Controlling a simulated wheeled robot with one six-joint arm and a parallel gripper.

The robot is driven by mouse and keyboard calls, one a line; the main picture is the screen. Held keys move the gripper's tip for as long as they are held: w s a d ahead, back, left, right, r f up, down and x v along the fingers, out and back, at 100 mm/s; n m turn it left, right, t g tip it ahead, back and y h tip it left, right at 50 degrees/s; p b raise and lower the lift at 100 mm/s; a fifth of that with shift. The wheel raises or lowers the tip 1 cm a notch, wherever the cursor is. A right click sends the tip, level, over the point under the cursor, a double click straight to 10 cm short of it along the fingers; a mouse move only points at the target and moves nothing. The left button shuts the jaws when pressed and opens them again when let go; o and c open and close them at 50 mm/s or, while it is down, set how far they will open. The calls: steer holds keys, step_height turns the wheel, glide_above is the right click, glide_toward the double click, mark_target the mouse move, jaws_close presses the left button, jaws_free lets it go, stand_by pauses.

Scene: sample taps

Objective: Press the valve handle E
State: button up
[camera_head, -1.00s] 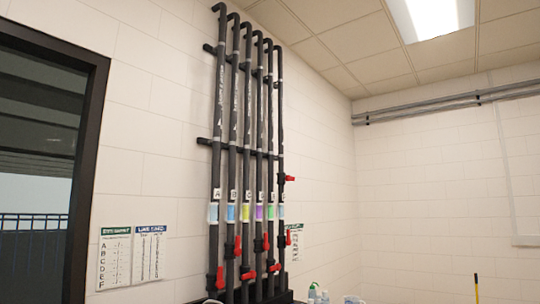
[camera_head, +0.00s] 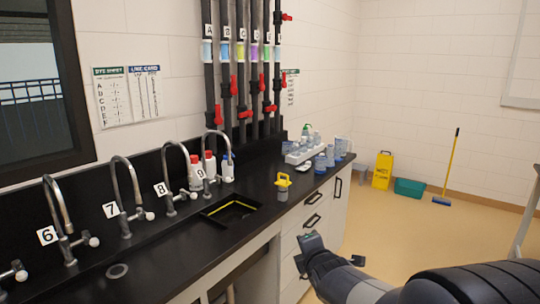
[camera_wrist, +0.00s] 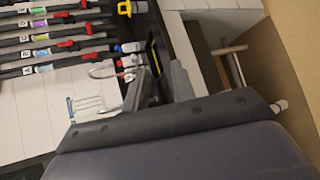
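The pipes labelled A to F stand against the wall in the head view. The red valve handle E (camera_head: 270,108) is on the fifth pipe, near its lower end, and lies roughly horizontal. My gripper (camera_head: 334,253) is low at the front of the counter, to the right of and well below handle E, touching nothing that I can see. Its two fingertips look apart, with nothing between them. The wrist view shows the pipes turned sideways at upper left; which handle there is E is unclear.
The other red handles (camera_head: 233,85) sit close around E. A black counter (camera_head: 150,262) carries curved taps (camera_head: 122,190), a sink (camera_head: 232,208), a yellow-topped container (camera_head: 283,186) and several bottles. A yellow sign (camera_head: 383,170) and a teal bin (camera_head: 409,187) stand on the floor; open floor lies at right.

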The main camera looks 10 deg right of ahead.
steer(key=w+n+t, duration=0.1)
steer(key=w+n, duration=0.1)
steer(key=w+r+n+t+y+b, duration=0.1)
steer(key=w+n, duration=0.2)
steer(key=w+r+n+t+b, duration=0.1)
steer(key=w+n, duration=0.2)
steer(key=shift+a+t+y, duration=0.15)
steer(key=shift+t+y, duration=0.15)
steer(key=shift+t, duration=0.1)
steer(key=c, duration=0.4)
steer(key=w+n+t, duration=0.1)
steer(key=n, duration=0.1)
steer(key=w+r+n+y, duration=0.1)
steer(key=n, duration=0.1)
steer(key=w+n+t+y+b, duration=0.1)
steer(key=n, duration=0.2)
steer(key=shift+w+a+r+t, duration=0.2)
steer(key=shift+w+a+t, duration=0.05)
steer(key=shift+t, duration=0.05)
jaws_close()
steer(key=n, duration=0.2)
steer(key=shift+w+a+r+n+t+y, duration=0.15)
steer(key=shift+w+r+n+t+y, duration=0.15)
steer(key=shift+w+r+y, duration=0.1)
